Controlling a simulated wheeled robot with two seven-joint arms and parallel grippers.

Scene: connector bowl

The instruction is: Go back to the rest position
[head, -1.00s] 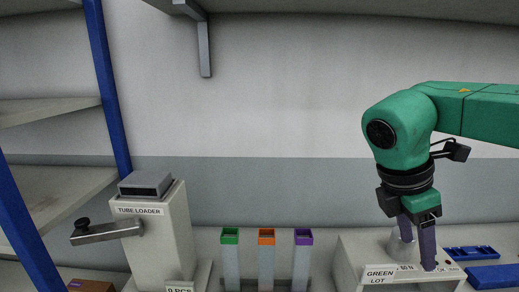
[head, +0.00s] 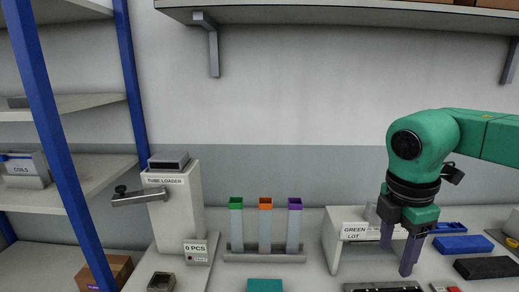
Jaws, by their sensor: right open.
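My right gripper (head: 397,252) shows at the right in the head view, on the green arm that comes in from the right. Its two purple fingers point down and stand apart, with nothing seen between them. It hangs in front of the white stand labelled GREEN LOT (head: 336,262) and hides part of it. My left gripper is not in the head view.
The tube loader (head: 178,215) with its side lever (head: 138,197) stands left of centre. Three tubes with green, orange (head: 265,204) and purple tops stand in a rack (head: 264,257). Blue trays (head: 463,245) lie at the right. A shelf unit (head: 75,185) is at the left.

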